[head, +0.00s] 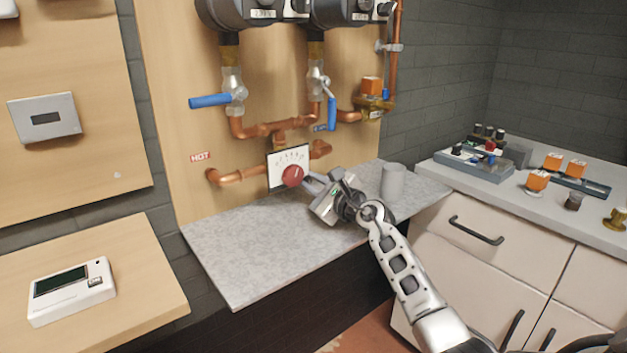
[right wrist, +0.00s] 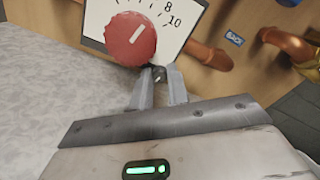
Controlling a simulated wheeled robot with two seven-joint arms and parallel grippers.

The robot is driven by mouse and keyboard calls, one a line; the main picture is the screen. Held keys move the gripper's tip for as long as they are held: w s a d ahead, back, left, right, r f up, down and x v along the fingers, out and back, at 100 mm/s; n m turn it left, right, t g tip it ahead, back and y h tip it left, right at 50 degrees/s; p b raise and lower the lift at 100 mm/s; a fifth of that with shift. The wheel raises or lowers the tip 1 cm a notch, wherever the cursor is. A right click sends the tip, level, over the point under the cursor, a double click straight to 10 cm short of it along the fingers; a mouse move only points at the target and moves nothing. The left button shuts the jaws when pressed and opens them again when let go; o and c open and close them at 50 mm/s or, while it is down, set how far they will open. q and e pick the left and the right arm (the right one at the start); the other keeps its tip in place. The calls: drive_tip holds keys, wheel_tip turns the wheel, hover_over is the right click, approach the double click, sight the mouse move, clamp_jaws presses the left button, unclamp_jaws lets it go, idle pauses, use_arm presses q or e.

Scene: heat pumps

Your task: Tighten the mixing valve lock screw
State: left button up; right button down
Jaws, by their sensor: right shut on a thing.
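The mixing valve has a white dial plate (head: 287,158) with a round red knob (head: 293,176), on the copper pipe above the grey shelf. The right wrist view shows the knob (right wrist: 130,38) and part of the number scale (right wrist: 172,12) close up. My right gripper (head: 309,183) reaches in from the right, just beside the knob. In the right wrist view its two fingers are closed on a small dark lock screw (right wrist: 158,74) at the knob's lower right edge. The fingers hide most of the screw. My left gripper is not in view.
The grey shelf (head: 250,250) below the valve is mostly clear, with a grey cup (head: 392,181) behind my right gripper. Blue-handled valves (head: 210,101) and copper pipes are above. A counter with tools (head: 480,165) is at right, a white device (head: 72,292) at left.

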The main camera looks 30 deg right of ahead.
drive_tip(key=m+p, duration=0.2)
drive_tip(key=shift+r+m, duration=0.1)
drive_tip(key=shift+m, duration=0.2)
drive_tip(key=m+p, duration=0.2)
drive_tip(key=m, duration=0.1)
drive_tip(key=shift+m, duration=0.3)
drive_tip(key=m+p, duration=0.1)
drive_tip(key=m, duration=0.1)
drive_tip(key=shift+m, duration=0.3)
drive_tip(key=shift+m+p, duration=0.3)
drive_tip(key=shift+m, duration=0.6)
drive_tip(key=shift+m+p, duration=0.3)
drive_tip(key=shift+m, duration=0.8)
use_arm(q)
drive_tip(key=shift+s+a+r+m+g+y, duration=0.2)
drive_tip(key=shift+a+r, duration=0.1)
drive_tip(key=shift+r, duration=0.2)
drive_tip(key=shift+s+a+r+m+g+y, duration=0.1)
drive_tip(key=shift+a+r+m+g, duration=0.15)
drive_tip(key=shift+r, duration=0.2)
use_arm(e)
drive_tip(key=shift+m, duration=0.8)
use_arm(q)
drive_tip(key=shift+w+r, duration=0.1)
